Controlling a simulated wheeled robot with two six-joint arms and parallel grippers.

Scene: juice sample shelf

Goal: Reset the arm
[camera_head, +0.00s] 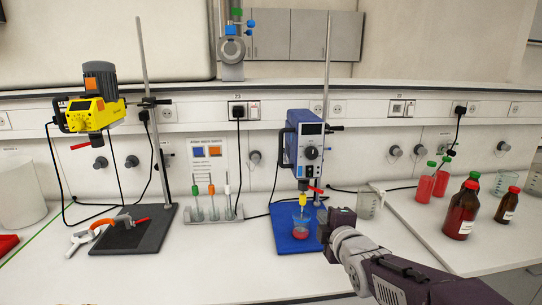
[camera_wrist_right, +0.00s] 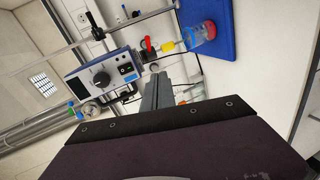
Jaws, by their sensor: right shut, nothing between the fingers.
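My right arm (camera_head: 385,275) comes in from the lower right of the head view. Its dark gripper (camera_head: 326,217) is just right of a small clear beaker (camera_head: 299,230) with red liquid, seemingly apart from it. In the right wrist view my right gripper's grey fingers (camera_wrist_right: 157,92) are together, with nothing held. The beaker also shows in the wrist view (camera_wrist_right: 199,33), on the blue base plate (camera_wrist_right: 221,38). My left gripper is in neither view.
A blue stirrer (camera_head: 305,145) on a rod stands above the blue base plate (camera_head: 290,243). A clear beaker (camera_head: 367,205) is behind my gripper. Red bottles (camera_head: 463,210) stand right. A yellow stirrer (camera_head: 95,112) is at left. The front middle bench is clear.

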